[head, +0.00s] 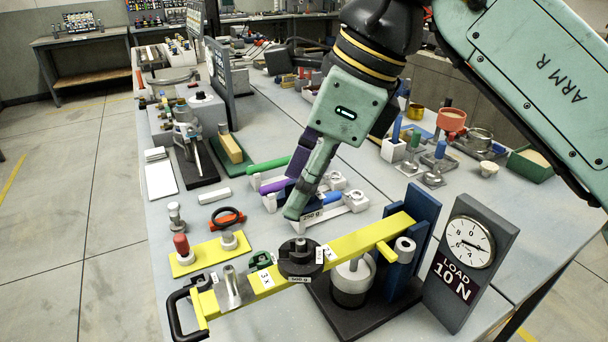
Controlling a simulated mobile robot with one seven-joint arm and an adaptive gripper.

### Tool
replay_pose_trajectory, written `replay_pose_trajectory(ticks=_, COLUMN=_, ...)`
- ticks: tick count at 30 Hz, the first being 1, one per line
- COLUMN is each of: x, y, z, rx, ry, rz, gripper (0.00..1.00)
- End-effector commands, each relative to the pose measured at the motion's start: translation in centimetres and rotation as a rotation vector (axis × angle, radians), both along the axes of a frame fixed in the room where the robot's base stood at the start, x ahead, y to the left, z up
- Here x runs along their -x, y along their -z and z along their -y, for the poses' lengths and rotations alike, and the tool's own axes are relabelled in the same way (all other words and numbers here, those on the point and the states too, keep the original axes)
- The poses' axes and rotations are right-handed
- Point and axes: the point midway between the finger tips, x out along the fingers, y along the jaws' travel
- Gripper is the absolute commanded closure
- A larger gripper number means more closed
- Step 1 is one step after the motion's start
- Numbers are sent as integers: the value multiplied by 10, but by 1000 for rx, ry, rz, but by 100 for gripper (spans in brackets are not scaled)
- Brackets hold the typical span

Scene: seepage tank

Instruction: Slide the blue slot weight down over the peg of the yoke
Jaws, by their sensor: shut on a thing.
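My gripper (293,208) points down above the far side of the yellow beam, its fingers close together. A dark blue piece (280,188) shows at the fingers, which fits the blue slot weight; most of it is hidden by the near finger. A "250 g" label shows beside the fingertip. A grey metal yoke (234,291) straddles the left part of the beam, with a short upright peg (229,272) that looks bare. The gripper is up and right of this peg in the picture, apart from it.
The yellow beam (373,238) carries a black 500 g weight (298,250) and has a black handle (177,315) at its left end. A dial post (470,250) reading "LOAD 10 N" stands right. Green-, purple- and blue-handled tools lie behind. A yellow plate (210,255) with knobs lies left.

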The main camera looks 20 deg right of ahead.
Motion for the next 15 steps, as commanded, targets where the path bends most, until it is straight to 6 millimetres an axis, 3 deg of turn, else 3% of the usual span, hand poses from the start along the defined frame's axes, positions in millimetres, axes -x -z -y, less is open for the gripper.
replay_pose_trajectory(ticks=9, x=0, y=35, z=0, rx=-1, ry=-1, rz=0, gripper=91)
replay_pose_trajectory(ticks=15, x=0, y=46, z=0, rx=-1, ry=-1, rz=1, gripper=91)
